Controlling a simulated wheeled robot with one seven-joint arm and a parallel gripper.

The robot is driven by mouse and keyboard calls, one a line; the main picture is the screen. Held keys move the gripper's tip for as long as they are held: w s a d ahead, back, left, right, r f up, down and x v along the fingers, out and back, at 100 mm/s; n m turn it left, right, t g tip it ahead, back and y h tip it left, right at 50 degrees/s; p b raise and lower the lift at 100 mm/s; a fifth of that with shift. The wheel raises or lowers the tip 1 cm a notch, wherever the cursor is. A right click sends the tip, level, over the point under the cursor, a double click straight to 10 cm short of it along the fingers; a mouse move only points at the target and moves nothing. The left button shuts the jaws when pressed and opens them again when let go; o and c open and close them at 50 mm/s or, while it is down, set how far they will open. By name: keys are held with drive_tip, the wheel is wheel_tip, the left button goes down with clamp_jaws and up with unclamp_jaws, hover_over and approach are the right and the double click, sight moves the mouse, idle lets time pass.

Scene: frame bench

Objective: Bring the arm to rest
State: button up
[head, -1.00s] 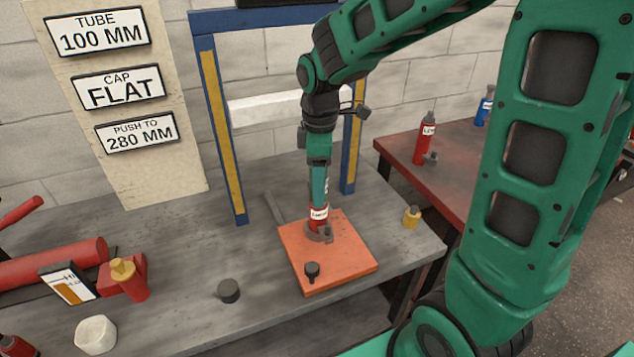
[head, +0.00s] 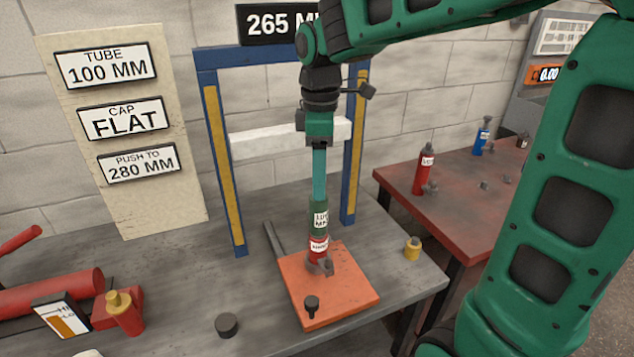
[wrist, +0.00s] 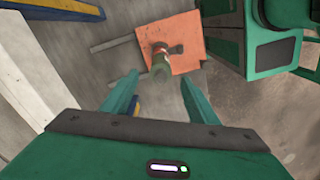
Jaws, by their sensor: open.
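My gripper (head: 319,198) points straight down over the orange plate (head: 350,290) on the grey bench. Its fingers are apart in the wrist view (wrist: 158,80). Below them an upright stack stands on the plate: a red labelled cylinder (head: 318,250) with a green labelled cylinder (head: 320,218) on top. In the head view the fingertips reach about the green top. In the wrist view the green cylinder (wrist: 162,66) lies in the gap between the fingers, and I see no contact. A dark clamp-like part is at the stack's foot.
A blue and yellow frame (head: 227,150) with a white crossbar (head: 262,138) stands close behind my gripper. A black knob (head: 311,304) is on the plate. A yellow-capped piece (head: 412,247) and a black puck (head: 227,325) lie on the bench. A red table (head: 450,190) stands right.

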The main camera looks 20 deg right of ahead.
idle(0.4)
drive_tip(key=s+d+f+m, duration=0.3)
drive_tip(key=s+d+m, duration=0.5)
drive_tip(key=s, duration=0.3)
drive_tip(key=s+d+f+m, duration=0.4)
drive_tip(key=s+d+m, duration=0.4)
drive_tip(key=s+m, duration=0.3)
drive_tip(key=shift+s+d+f, duration=0.2)
drive_tip(key=shift+s+d, duration=0.15)
drive_tip(key=shift+s, duration=0.35)
drive_tip(key=shift+w+f, duration=0.25)
drive_tip(key=shift+w, duration=0.4)
